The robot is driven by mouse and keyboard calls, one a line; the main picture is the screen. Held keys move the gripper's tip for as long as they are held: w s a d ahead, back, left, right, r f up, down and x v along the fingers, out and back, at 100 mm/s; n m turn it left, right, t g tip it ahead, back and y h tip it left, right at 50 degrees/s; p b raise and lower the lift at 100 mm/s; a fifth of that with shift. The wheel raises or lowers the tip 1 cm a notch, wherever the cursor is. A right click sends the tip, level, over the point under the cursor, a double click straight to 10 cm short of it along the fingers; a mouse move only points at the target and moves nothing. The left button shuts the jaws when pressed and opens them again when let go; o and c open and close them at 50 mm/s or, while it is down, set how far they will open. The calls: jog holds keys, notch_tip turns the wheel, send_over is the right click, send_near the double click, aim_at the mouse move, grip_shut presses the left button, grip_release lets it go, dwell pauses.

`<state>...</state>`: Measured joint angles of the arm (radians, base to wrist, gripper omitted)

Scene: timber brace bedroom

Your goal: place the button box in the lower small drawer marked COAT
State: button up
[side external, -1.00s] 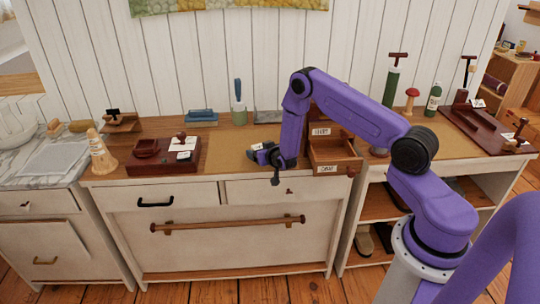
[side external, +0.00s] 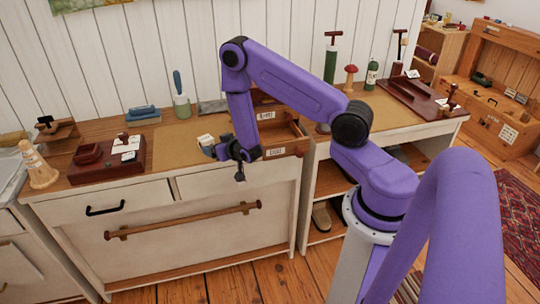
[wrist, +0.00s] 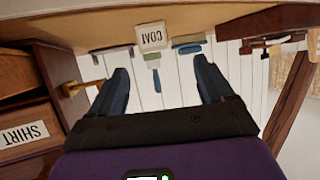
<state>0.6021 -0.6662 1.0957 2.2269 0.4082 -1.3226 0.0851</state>
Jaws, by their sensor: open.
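A small box with a white face (side external: 205,139), likely the button box, sits on the worktop just left of my gripper (side external: 222,153). The small wooden drawer unit (side external: 262,97) stands right of my gripper, partly hidden by my arm. Its lower drawer (side external: 298,146), with a white label, is pulled out; its inside is partly visible. The SHIRT label (wrist: 22,135) shows at the wrist view's left.
A dark red tray (side external: 105,172) with small items lies on the left of the worktop. A blue-handled tool in a green pot (side external: 181,102) and a blue block (side external: 141,114) stand behind. A tan mat (side external: 180,145) is mostly clear. A green bottle (side external: 371,76) stands at right.

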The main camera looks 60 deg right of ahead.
jog(key=s+a+r+n+g+y, duration=0.1)
jog(key=a+r+n+y, duration=0.15)
jog(key=a, duration=0.45)
jog(key=s+a+r+n+g+y, duration=0.1)
jog(key=a+r+n+g+y, duration=0.15)
jog(key=a, duration=0.45)
jog(key=s+a+r+n+g+y, duration=0.3)
jog(key=s+a+r, duration=0.2)
jog(key=s+a, duration=0.4)
jog(key=s+a+r+n+g, duration=0.2)
jog(key=s+r+n+g, duration=0.15)
jog(key=s, duration=0.95)
jog(key=s+d+r+n+g+h, duration=0.1)
jog(key=s+d+r+n, duration=0.1)
jog(key=s, duration=0.4)
jog(key=s+d+r+n+g+h, duration=0.1)
jog(key=s+d+r+n, duration=0.2)
jog(key=s+d, duration=0.2)
jog(key=shift+s+d+r+h, duration=0.15)
jog(key=shift+s+r+h, duration=0.2)
jog(key=shift+s, duration=0.4)
jog(key=shift+n, duration=0.25)
